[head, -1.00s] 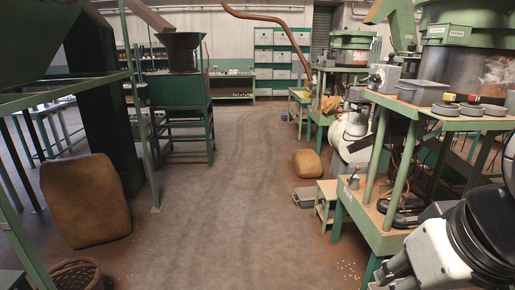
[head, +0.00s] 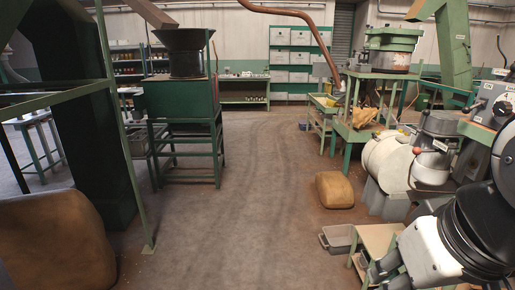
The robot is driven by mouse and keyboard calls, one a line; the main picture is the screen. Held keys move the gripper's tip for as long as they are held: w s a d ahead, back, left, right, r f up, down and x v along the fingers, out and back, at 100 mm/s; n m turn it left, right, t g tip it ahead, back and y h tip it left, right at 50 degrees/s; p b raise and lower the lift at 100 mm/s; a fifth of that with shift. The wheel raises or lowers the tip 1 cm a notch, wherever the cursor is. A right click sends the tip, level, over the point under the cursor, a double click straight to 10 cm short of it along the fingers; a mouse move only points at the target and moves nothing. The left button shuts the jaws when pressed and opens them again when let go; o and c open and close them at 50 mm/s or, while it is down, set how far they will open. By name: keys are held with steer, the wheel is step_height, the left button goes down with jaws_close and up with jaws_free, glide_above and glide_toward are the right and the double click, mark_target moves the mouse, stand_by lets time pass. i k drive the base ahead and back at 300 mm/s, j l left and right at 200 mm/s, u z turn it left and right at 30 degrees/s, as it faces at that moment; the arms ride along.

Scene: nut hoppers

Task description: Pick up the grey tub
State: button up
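A grey tub (head: 338,239) sits on the floor right of the aisle, beside a small wooden-topped stool. It is rectangular and looks open at the top. My gripper (head: 373,272) shows at the lower right, at the end of my white and black arm. It is nearer to me than the tub and apart from it.
The small stool (head: 378,239) stands right of the tub, a brown sack (head: 334,190) behind it. A white machine (head: 388,161) stands further right. A large brown sack (head: 55,240) and green hopper stand (head: 185,130) line the left. The middle aisle is clear.

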mark_target(338, 239)
steer(key=i+z, duration=0.15)
steer(key=i, duration=0.45)
steer(key=i+j+z, duration=0.1)
steer(key=i, duration=0.5)
steer(key=i+j+z, duration=0.15)
steer(key=i, duration=0.45)
steer(key=i+j+z, duration=0.25)
steer(key=i+z, duration=0.2)
steer(key=i+j+z, duration=0.65)
steer(key=j+z, duration=0.25)
steer(key=i+j+z, duration=0.2)
steer(key=j+z, duration=0.2)
steer(key=i+j+z, duration=0.1)
steer(key=j, duration=0.2)
steer(key=j+z, duration=0.15)
steer(key=i+j, duration=0.05)
steer(key=j, duration=0.05)
